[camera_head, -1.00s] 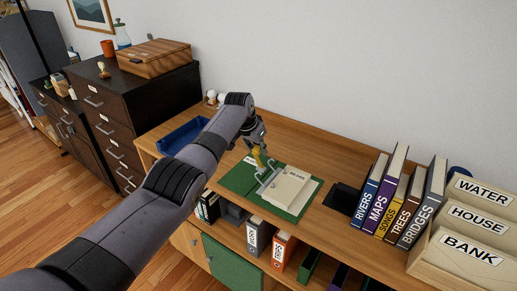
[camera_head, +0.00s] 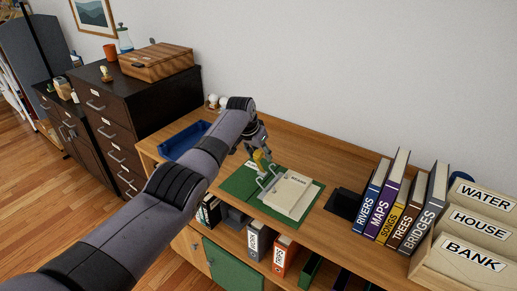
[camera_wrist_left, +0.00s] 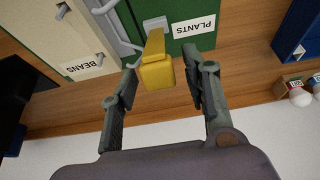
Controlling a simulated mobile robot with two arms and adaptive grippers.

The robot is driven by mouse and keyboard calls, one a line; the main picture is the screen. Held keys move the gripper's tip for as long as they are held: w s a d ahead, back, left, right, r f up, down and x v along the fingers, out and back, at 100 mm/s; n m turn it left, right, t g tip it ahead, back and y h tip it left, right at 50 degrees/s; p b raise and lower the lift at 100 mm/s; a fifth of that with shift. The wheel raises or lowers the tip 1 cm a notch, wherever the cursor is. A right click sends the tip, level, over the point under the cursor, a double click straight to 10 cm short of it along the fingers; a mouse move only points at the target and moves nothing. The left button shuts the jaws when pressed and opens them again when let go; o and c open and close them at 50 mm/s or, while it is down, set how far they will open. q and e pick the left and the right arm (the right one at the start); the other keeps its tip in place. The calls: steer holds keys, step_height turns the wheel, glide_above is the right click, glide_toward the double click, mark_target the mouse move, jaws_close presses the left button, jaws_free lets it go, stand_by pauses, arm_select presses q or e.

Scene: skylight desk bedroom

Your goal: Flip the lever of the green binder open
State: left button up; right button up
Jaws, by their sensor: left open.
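The green binder (camera_head: 240,182) lies open on the desk, with a stack of pale paper (camera_head: 290,196) on its right part. In the left wrist view, a sheet labelled BEANS (camera_wrist_left: 84,68) sits by the metal rings, and the green cover (camera_wrist_left: 205,42) bears a PLANTS label. The lever has a yellow end (camera_head: 262,159), which also shows in the left wrist view (camera_wrist_left: 156,70), standing up beside the metal mechanism. My left gripper (camera_head: 259,150) is open, with its fingertips (camera_wrist_left: 164,72) on either side of the yellow end. Contact with it cannot be told. My right gripper is out of view.
A blue tray (camera_head: 183,141) and small white objects (camera_head: 218,101) are left of and behind the binder. A black item (camera_head: 343,202), upright books (camera_head: 400,205) and labelled boxes (camera_head: 470,240) stand to the right.

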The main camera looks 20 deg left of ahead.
arm_select(q)
steer(key=v, duration=1.2)
